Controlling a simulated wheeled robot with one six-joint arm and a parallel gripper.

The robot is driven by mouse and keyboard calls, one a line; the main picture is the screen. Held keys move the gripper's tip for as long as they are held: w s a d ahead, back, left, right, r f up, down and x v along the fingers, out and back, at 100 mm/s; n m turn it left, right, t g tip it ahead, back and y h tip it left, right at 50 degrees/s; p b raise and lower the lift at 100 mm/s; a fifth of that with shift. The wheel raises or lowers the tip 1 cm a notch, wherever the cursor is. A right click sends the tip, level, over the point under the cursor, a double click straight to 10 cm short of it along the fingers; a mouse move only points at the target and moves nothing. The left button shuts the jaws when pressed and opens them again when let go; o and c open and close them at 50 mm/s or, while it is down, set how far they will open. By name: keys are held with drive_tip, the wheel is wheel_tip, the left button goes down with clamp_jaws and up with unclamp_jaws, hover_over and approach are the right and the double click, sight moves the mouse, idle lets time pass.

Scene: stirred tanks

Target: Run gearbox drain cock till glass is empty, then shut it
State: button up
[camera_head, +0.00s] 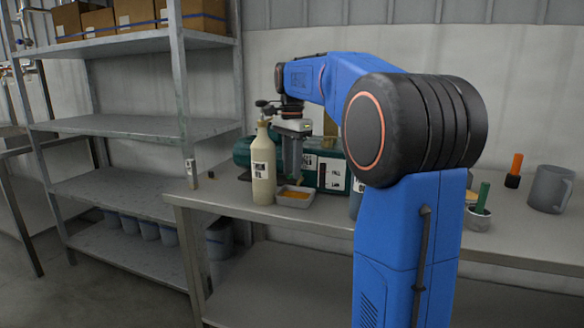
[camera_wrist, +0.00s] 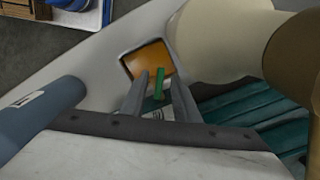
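The teal gearbox (camera_head: 243,152) stands on the bench, partly hidden by my arm and a bottle. A dark upright strip between white labels on its front (camera_head: 322,172) may be the glass; its level is too small to read. In the wrist view a short green handle (camera_wrist: 158,84), apparently the drain cock's, stands between my fingers. My gripper (camera_wrist: 160,88) points down with its fingers apart on either side of the handle; it also shows in the head view (camera_head: 292,172). A grey tray (camera_head: 282,189) holding orange liquid sits below; the cock's outlet is hidden.
A beige labelled bottle (camera_head: 263,170) stands close left of my gripper. A blue cylinder (camera_wrist: 45,112) is on the other side. A grey mug (camera_head: 550,188) and a small pot with a green handle (camera_head: 479,212) stand at the right. Shelving (camera_head: 130,126) is at the left.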

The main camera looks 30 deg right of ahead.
clamp_jaws()
drive_tip(key=shift+s+d+n, duration=0.1)
drive_tip(key=shift+s+n, duration=0.15)
drive_tip(key=shift+n, duration=0.55)
drive_tip(key=shift+s+n, duration=0.2)
drive_tip(key=shift+n, duration=0.6)
unclamp_jaws()
